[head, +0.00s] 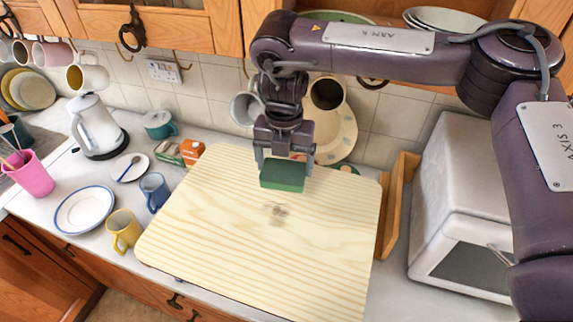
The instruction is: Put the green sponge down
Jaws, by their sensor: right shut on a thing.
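The green sponge (283,176) is a small green block in the head view, over the back part of a pale wooden board (215,230). My right gripper (284,160) points down and is shut on the sponge, with a finger on each side. A dark smudge (278,213) marks the board just in front of the sponge. My left gripper is not in view.
A yellow mug (124,231), a blue mug (154,192) and a blue-rimmed plate (85,209) stand left of the board. Small boxes (192,151) stand at its back left. A white microwave (465,215) stands right. The board's front and middle are clear.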

